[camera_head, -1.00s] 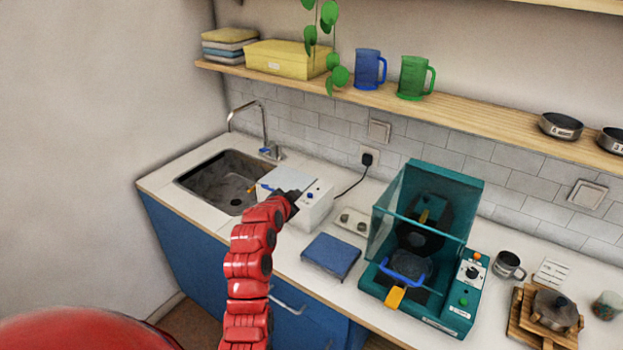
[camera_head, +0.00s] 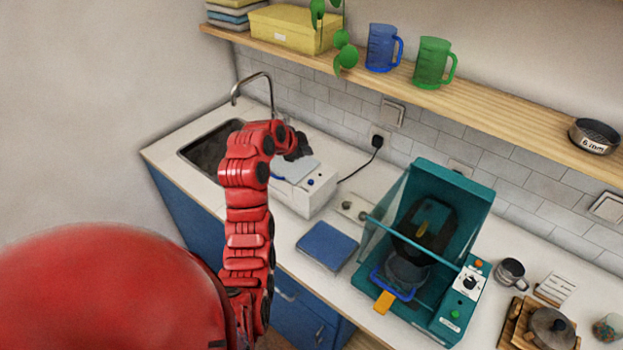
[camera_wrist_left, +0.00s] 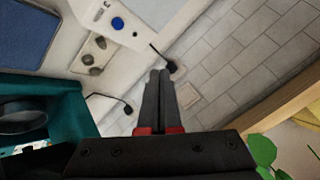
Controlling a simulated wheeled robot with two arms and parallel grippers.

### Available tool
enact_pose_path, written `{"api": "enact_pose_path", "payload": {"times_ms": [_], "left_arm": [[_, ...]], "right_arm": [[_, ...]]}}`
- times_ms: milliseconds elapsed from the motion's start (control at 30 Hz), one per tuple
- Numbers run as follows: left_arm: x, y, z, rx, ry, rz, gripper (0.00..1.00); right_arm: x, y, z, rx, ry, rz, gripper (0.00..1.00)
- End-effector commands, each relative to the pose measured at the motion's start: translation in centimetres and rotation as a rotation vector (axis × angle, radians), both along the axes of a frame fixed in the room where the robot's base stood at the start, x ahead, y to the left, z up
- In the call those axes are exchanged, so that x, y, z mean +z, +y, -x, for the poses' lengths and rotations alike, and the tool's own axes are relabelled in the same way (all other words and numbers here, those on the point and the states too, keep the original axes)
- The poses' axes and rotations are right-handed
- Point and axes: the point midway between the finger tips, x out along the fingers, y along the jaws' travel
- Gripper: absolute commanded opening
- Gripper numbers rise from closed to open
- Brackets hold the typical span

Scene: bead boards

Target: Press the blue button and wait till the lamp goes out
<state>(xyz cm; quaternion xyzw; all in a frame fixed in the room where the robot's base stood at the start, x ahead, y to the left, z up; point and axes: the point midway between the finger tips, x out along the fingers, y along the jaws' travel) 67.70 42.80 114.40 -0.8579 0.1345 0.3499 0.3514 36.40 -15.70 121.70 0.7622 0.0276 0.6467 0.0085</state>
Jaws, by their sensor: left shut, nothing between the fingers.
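The white box (camera_head: 304,199) stands on the counter to the right of the sink, with a grey panel on top. The blue button (camera_head: 311,182) is on its right part; it also shows in the left wrist view (camera_wrist_left: 117,23), round and uncovered. A small dark dot beside the button may be the lamp; I cannot tell whether it is lit. My left gripper (camera_head: 301,150) is shut and empty, above the back of the box and apart from the button. Its closed fingers (camera_wrist_left: 160,73) show in the left wrist view. My right gripper is not in view.
A teal machine (camera_head: 451,318) with a raised clear cover stands to the right. A black cord (camera_head: 358,170) runs to a wall socket. The shelf (camera_head: 490,112) with mugs overhangs the back.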

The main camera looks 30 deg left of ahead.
Motion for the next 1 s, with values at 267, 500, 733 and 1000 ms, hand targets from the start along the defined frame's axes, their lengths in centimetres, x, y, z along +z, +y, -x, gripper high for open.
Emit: {"api": "enact_pose_path", "payload": {"times_ms": [267, 500, 733, 1000], "left_arm": [[-0.8, -0.1, 0.0, 0.0, 0.003, 0.003, 0.0], [-3.2, -0.1, 0.0, 0.001, 0.002, 0.002, 0.0], [-7.6, -0.1, 0.0, 0.0, 0.002, 0.003, 0.0], [-9.0, 0.0, 0.0, 0.0, 0.0, 0.0, 0.0]], "right_arm": [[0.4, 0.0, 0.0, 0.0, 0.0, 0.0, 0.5], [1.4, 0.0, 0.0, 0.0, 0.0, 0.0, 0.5], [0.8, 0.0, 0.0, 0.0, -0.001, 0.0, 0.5], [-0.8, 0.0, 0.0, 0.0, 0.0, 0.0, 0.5]]}}
